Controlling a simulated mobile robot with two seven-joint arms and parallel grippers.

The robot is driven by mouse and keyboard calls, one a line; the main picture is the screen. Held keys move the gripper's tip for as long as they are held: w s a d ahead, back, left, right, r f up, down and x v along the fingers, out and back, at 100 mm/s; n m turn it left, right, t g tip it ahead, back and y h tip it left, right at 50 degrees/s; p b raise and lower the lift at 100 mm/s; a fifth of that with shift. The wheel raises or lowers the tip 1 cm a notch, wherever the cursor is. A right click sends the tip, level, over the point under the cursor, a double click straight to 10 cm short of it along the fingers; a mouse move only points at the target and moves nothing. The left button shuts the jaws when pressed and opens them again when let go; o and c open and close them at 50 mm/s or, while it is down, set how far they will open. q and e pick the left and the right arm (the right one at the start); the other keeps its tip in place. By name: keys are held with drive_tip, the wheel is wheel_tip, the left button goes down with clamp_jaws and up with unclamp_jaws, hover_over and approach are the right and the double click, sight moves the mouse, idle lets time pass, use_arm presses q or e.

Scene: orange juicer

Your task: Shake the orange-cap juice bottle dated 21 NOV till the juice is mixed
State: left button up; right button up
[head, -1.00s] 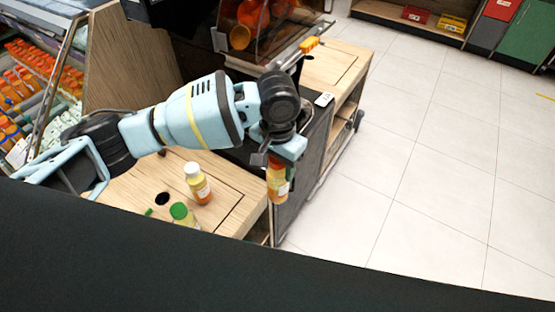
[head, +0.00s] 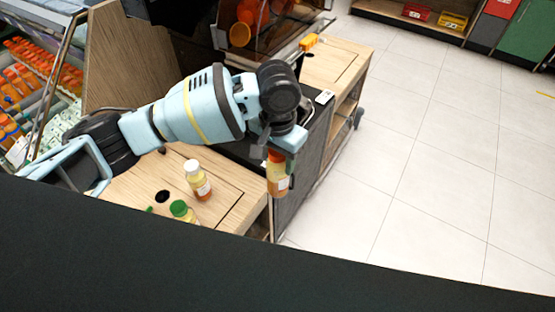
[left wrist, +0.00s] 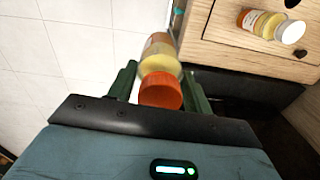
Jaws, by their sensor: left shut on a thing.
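The orange-cap juice bottle (head: 277,178) hangs roughly upright from my left gripper (head: 273,152), off the right edge of the wooden counter and above the floor. In the left wrist view my left gripper (left wrist: 165,88) has a finger on each side of the bottle's neck, below the orange cap (left wrist: 160,91). The juice in it (left wrist: 160,58) looks yellow near the cap and more orange farther down. Its date cannot be read. My right gripper does not show.
A white-cap bottle (head: 198,181) and a green-cap bottle (head: 181,211) stand on the wooden counter (head: 228,185), near a round hole. The white-cap one lies sideways in the left wrist view (left wrist: 272,25). A juicer machine (head: 262,28) stands behind. Open floor (head: 430,170) lies right.

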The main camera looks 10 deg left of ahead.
use_arm(q)
drive_tip(key=shift+f, duration=1.7)
drive_tip(key=shift+r, duration=0.1)
idle(1.4)
idle(0.4)
